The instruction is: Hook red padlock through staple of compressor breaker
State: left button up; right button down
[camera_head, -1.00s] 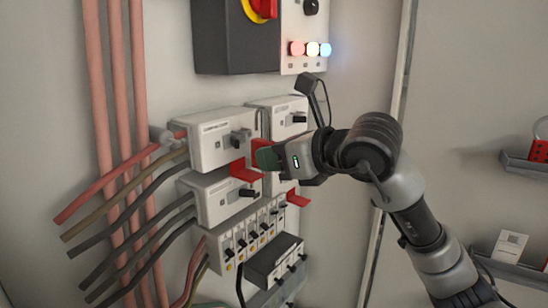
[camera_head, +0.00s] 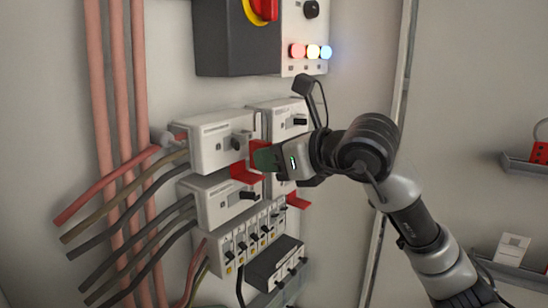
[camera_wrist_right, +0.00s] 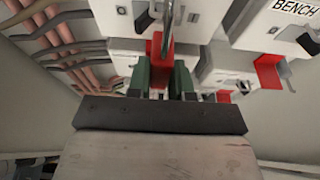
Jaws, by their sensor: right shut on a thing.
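The compressor breaker (camera_head: 222,143) is the upper left white box on the wall, with a dark handle at its right front. A red tab (camera_head: 243,173) juts out below it. My right gripper (camera_head: 264,158) is shut on the red padlock (camera_head: 257,146), close to the right of this breaker. In the right wrist view, the green fingertips (camera_wrist_right: 161,82) flank red material, and a thin metal shackle (camera_wrist_right: 168,20) rises in front of the breaker face. The staple is not clear, and I cannot tell whether the shackle passes through it. My left gripper is out of view.
Another breaker (camera_head: 216,200) sits just below, and the bench breaker (camera_wrist_right: 285,25) lies to the right in the wrist view. Thick cables (camera_head: 120,150) run at the left. A dark box with a red rotary switch (camera_head: 264,9) is above. Shelves (camera_head: 522,165) stand at the right.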

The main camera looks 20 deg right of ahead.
jog(key=shift+w+a, duration=0.85)
jog(key=shift+w, duration=0.2)
dwell(0.9)
dwell(0.8)
jog(key=shift+w+a+f+b, duration=0.1)
jog(key=shift+a+f+b, duration=0.05)
jog(key=shift+f+b, duration=0.55)
jog(key=shift+f+b, duration=0.2)
jog(key=shift+b, duration=0.4)
dwell(0.6)
jog(key=shift+a, duration=0.15)
dwell(0.3)
jog(key=c, duration=0.9)
grip_release()
jog(key=shift+d, duration=0.2)
